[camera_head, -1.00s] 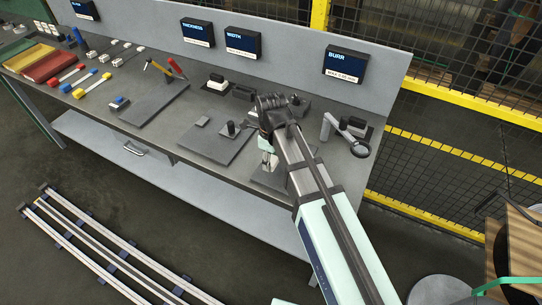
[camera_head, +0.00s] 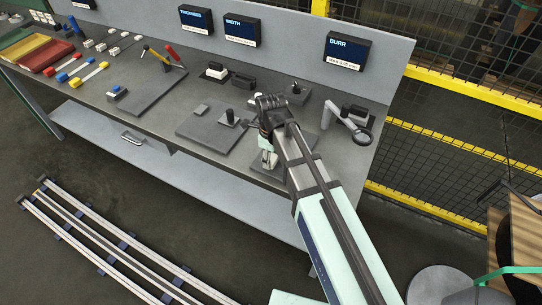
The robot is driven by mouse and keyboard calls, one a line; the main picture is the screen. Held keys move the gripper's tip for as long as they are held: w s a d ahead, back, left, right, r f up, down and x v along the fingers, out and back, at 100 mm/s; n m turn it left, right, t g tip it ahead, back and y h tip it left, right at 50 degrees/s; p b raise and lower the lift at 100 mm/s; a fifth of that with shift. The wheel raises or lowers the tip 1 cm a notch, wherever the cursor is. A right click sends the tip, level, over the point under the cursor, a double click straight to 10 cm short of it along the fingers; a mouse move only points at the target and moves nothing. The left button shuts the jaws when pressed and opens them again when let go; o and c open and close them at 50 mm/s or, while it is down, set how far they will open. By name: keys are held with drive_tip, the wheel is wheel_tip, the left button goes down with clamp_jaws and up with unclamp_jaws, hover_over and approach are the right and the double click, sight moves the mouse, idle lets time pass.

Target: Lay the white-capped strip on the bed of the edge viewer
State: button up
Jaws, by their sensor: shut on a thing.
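My gripper (camera_head: 268,160) is at the front of the bench, below the BURR display, and points down over a dark plate (camera_head: 257,168) near the front edge. It is shut on the white-capped strip, which is mostly hidden by the jaws and arm; I cannot tell whether it touches the plate. The edge viewer appears to be this plate with the grey arm and round magnifier (camera_head: 361,136) to its right. My arm covers much of the plate.
A grey fixture plate with a black knob (camera_head: 228,118) lies just left of my gripper. Farther left are another plate with a red-handled tool (camera_head: 174,55), strips with coloured caps (camera_head: 88,74) and red and yellow trays (camera_head: 45,56). The BURR display (camera_head: 345,50) stands behind.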

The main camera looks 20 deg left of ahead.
drive_tip(key=shift+f, duration=0.25)
drive_tip(key=o, duration=1.3)
wheel_tip(320, 180, up, 12)
